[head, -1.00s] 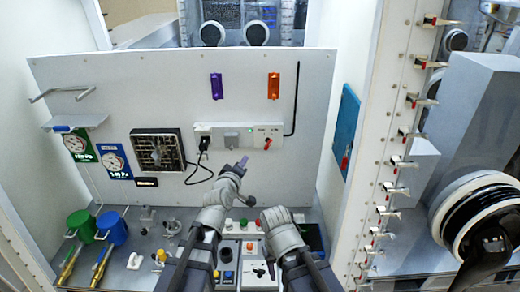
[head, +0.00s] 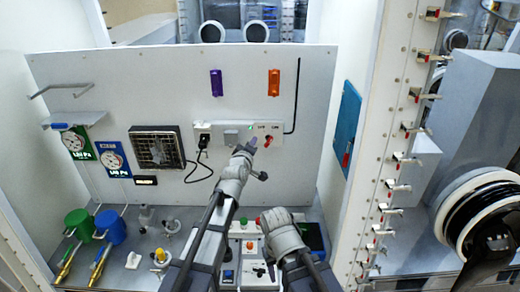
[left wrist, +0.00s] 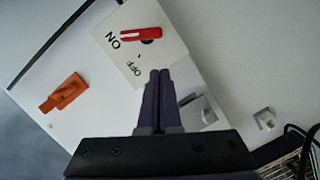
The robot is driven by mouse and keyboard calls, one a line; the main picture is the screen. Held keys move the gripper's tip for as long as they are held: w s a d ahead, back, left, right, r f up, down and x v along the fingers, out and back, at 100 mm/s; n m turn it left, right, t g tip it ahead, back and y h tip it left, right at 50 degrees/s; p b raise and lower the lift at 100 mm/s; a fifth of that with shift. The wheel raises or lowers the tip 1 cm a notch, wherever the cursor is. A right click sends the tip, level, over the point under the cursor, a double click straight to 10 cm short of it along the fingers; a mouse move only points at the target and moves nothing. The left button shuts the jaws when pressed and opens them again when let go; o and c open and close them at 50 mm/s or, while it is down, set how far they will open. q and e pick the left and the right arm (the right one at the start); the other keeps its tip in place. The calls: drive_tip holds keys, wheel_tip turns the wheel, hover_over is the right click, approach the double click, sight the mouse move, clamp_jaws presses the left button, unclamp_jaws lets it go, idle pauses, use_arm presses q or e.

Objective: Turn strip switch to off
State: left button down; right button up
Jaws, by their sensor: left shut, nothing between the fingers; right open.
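The strip switch is a red lever (head: 267,142) on a white plate at the right end of the wall strip (head: 232,124). In the left wrist view the red lever (left wrist: 141,33) lies along the plate (left wrist: 160,50), beside the "ON" label; "OFF" is printed nearer my fingers. My left gripper (head: 251,144) is shut and empty, just left of the lever in the head view. Its purple fingertips (left wrist: 159,74) appear close to the "OFF" label; I cannot tell if they touch the plate. My right gripper (head: 283,232) is low over the console, its fingertips not clearly visible.
A purple holder (head: 216,83) and an orange holder (head: 274,83) sit on the panel above the strip. A black plug (head: 203,141) with a hanging cable is left of my left gripper. A button console (head: 250,248) is below; a blue panel (head: 346,128) is right.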

sight(269, 142)
use_arm(q)
drive_tip(key=shift+s+d+f+b, duration=0.1)
drive_tip(key=shift+d+f+b, duration=0.25)
drive_tip(key=shift+d, duration=0.35)
drive_tip(key=shift+d+f+b, duration=0.2)
drive_tip(key=shift+d+f, duration=0.15)
drive_tip(key=shift+d, duration=0.3)
drive_tip(key=shift+d+f+n+b, duration=0.35)
drive_tip(key=shift+f+n+b, duration=0.15)
drive_tip(key=shift+n+b, duration=0.25)
drive_tip(key=shift+d+f+b, duration=0.25)
drive_tip(key=shift+f+b, duration=0.05)
drive_tip(key=shift+b, duration=0.05)
idle(0.8)
